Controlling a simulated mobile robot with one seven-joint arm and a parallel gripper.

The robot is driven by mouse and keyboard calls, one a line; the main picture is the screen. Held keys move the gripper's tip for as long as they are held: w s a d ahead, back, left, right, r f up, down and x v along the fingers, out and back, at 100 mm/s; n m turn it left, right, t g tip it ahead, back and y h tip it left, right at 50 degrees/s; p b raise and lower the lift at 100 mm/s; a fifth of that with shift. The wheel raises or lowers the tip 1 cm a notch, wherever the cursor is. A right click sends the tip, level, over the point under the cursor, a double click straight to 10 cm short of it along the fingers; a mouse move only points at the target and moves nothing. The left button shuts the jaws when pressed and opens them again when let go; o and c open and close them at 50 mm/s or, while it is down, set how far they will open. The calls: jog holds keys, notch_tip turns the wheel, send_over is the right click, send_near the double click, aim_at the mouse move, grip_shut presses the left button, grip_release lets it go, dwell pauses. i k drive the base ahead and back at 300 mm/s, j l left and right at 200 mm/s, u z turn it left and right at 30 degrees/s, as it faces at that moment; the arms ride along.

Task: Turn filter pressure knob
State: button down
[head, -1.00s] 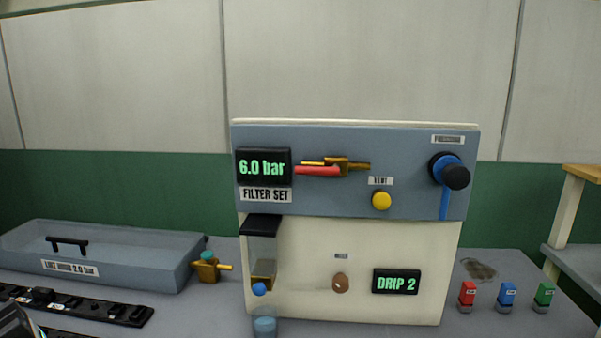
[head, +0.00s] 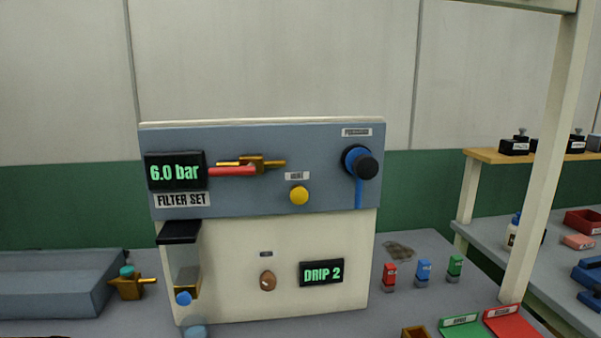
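The filter set panel (head: 250,140) stands upright in the middle of the head view. The pressure knob (head: 362,163) is at its upper right, black and blue, with a blue strip (head: 358,194) running down below it. A small label (head: 356,132) sits above the knob, too blurred to read surely. The display (head: 175,172) at the upper left reads 6.0 bar. A brass valve with a red handle (head: 232,171) lies level beside it. A yellow button (head: 299,196) is at the lower middle of the upper panel. My gripper is not in view.
A lower display (head: 321,272) reads DRIP 2, beside a brown knob (head: 268,281). Red (head: 389,276), blue (head: 424,271) and green (head: 455,268) small blocks stand to the right. A white post (head: 543,160) and a side bench (head: 572,262) are farther right. A grey box (head: 60,285) is at left.

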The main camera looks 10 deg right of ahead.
aim_at(366, 167)
jog(key=l+u, duration=0.7)
jog(key=k+l+u, duration=0.15)
jog(key=u, duration=0.2)
jog(key=l, duration=0.1)
